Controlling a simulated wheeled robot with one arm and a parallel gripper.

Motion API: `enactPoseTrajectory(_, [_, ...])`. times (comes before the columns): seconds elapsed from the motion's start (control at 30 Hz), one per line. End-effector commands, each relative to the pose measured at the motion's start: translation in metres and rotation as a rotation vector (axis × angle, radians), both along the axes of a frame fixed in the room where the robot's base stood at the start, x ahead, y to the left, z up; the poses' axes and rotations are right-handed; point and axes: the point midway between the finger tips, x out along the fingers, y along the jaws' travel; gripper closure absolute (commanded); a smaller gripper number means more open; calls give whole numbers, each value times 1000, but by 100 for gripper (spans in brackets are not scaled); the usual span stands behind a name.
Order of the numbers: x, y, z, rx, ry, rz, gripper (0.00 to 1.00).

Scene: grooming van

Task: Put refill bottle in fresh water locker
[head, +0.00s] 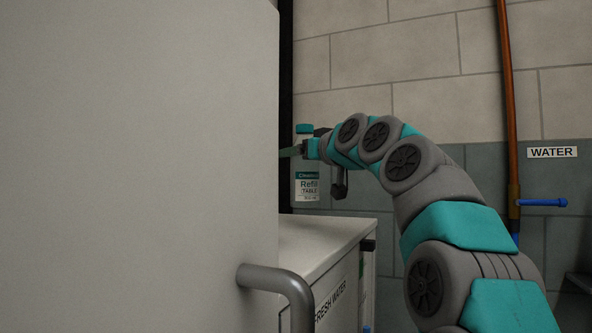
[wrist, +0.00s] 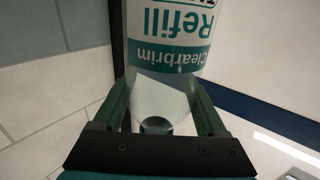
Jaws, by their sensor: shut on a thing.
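The refill bottle (head: 307,184) is white with a teal band and cap, labelled "Clearbrim Refill". My gripper (head: 292,152) is shut on it near the neck, and the bottle hangs upright above the back of a white counter-height cabinet. In the wrist view the bottle (wrist: 168,45) appears upside down, with my gripper's fingers (wrist: 165,105) on both sides of its neck and shoulder. The fresh water locker (head: 330,300) is the white cabinet marked "FRESH WATER" at the lower middle. Its inside is hidden from me.
A large pale door or panel (head: 130,160) with a grey bar handle (head: 280,288) fills the left and hides part of the locker. A copper pipe (head: 507,100) with a blue valve lever (head: 543,202) and a "WATER" sign (head: 552,152) are on the right wall.

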Motion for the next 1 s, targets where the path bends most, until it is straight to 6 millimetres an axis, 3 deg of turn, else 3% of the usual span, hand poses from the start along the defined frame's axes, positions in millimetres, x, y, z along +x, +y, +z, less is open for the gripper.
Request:
enactPoseTrajectory(0.1, [15,4,-1,-1,1,0,80])
enactPoseTrajectory(0.3, [26,8,-3,-1,2,1,80])
enactPoseTrajectory(0.53, [33,10,-4,-2,1,0,80])
enactPoseTrajectory(1.0, [31,10,-31,0,1,1,80])
